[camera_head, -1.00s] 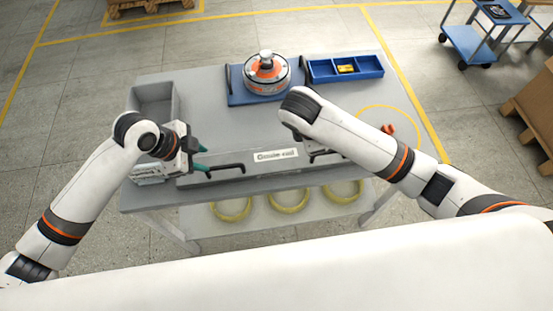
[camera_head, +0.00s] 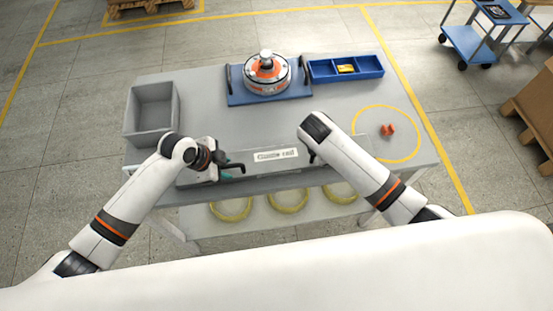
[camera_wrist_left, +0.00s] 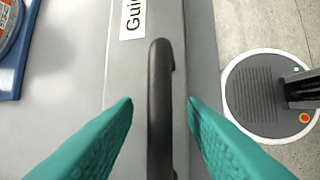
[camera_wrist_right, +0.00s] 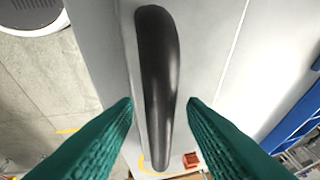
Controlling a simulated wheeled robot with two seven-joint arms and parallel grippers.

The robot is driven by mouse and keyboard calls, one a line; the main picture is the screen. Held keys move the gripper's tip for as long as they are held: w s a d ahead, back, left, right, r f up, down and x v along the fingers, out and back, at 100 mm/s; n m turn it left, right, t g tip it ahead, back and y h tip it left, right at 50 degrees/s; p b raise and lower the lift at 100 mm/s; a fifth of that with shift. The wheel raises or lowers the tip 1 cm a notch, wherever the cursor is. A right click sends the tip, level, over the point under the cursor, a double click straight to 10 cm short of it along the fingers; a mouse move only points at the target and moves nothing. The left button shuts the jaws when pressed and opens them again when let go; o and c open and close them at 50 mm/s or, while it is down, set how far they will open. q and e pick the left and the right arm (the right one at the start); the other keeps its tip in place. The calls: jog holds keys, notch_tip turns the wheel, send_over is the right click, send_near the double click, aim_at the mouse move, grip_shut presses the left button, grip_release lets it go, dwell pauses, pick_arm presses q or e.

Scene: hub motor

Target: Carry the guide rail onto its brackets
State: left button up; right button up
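The guide rail (camera_head: 275,155) is a long grey bar with a white label, lying along the front of the grey table. It has a black handle near each end. My left gripper (camera_wrist_left: 160,102) is open, with teal fingers on either side of the left handle (camera_wrist_left: 160,70) and gaps showing. My right gripper (camera_wrist_right: 160,102) is open, its fingers on either side of the right handle (camera_wrist_right: 158,50), also with gaps. In the head view my right arm hides the right gripper and much of the rail's right end. I cannot make out the brackets.
An orange and white hub motor (camera_head: 267,72) sits on a blue base at the back. A blue bin (camera_head: 320,72) stands beside it. A grey open box (camera_head: 150,115) is at left. Red parts (camera_head: 388,130) lie inside a yellow ring at right. The middle of the table is clear.

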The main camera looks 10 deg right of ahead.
pick_arm(q)
jog(key=shift+c, duration=0.2)
pick_arm(e)
jog(key=shift+c, duration=0.2)
pick_arm(q)
grip_shut()
pick_arm(e)
grip_shut()
dwell(0.7)
pick_arm(q)
jog(key=shift+w+r, duration=0.15)
pick_arm(e)
jog(key=shift+w+r, duration=0.15)
